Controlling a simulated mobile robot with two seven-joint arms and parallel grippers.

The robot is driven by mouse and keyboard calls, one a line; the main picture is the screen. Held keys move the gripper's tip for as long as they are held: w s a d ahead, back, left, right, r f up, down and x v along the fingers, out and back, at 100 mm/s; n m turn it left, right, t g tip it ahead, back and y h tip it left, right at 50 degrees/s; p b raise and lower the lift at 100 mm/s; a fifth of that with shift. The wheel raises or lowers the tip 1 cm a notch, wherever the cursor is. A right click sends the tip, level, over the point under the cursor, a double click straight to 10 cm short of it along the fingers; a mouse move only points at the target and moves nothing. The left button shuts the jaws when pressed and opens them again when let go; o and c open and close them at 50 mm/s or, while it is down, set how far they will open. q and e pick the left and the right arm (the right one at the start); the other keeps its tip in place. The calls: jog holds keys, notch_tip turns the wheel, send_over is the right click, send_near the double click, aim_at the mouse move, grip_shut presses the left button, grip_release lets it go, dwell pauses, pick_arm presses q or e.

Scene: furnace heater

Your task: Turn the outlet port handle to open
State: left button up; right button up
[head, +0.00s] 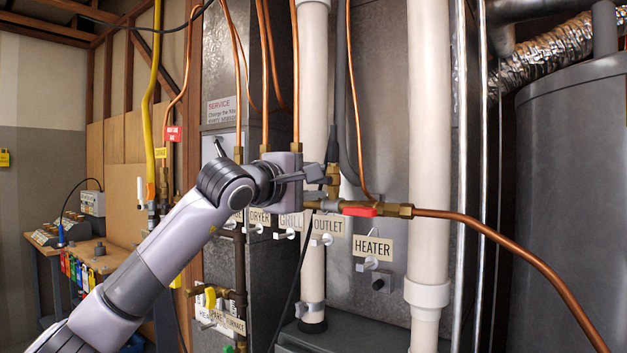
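A red valve handle (359,211) lies along a horizontal brass pipe fitting (396,210) just right of the OUTLET label (328,225). A small light lever (320,240) sits below that label. My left arm reaches up from the lower left. My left gripper (318,174) is above and left of the red handle, close to the vertical brass fitting (333,182). It is seen from the side, and I cannot tell whether its fingers are apart or whether it touches the fitting. My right gripper is not in view.
A copper pipe (500,232) runs right from the fitting, and thick white pipes (430,150) stand upright nearby. The HEATER label (372,248) hangs lower right. A dark tank (572,200) stands at the right, and a workbench (85,250) at the left.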

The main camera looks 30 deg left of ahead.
pick_arm(q)
grip_shut()
jog(key=shift+n+b, duration=1.1)
jog(key=shift+n, duration=1.3)
